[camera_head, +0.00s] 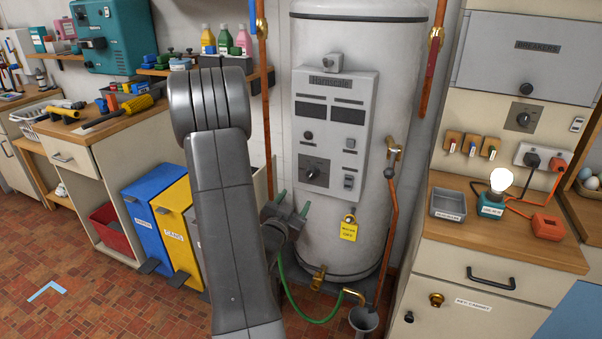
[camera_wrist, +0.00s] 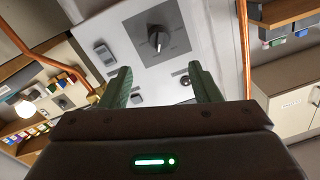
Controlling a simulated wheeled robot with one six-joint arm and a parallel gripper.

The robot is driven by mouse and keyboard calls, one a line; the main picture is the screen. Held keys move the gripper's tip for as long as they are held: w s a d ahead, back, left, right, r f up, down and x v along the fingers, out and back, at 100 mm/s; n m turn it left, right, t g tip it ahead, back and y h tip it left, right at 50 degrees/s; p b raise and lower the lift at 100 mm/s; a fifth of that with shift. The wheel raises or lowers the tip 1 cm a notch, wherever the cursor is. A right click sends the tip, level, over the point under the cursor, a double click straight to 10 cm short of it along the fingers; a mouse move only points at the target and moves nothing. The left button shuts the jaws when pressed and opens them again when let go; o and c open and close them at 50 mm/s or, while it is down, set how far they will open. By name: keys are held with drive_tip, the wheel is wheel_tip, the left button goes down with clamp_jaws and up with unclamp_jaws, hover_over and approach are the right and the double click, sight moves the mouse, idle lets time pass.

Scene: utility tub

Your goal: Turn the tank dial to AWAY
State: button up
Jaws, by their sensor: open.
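The tank dial (camera_head: 314,173) is a dark knob on a grey square plate, low on the left of the tank's control panel (camera_head: 360,103). The wrist view shows the dial (camera_wrist: 157,41) ahead of my gripper, above the gap between the fingers. The lettering around it is too small to read. My gripper (camera_wrist: 163,82) is open and empty, with its green fingers apart and not touching the dial. In the head view my gripper (camera_head: 288,206) is below and left of the dial, partly hidden by my arm. The white tank (camera_head: 350,230) stands upright behind it.
A rocker switch (camera_head: 349,182) and a small knob (camera_head: 308,135) sit close to the dial. A counter (camera_head: 500,235) with a lit bulb (camera_head: 500,180) stands at right.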

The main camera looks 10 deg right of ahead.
sight(310, 178)
drive_tip(key=p+x, duration=0.2)
drive_tip(key=x, duration=1.1)
drive_tip(key=shift+d+p, duration=0.15)
drive_tip(key=shift+p, duration=0.2)
drive_tip(key=c, duration=1)
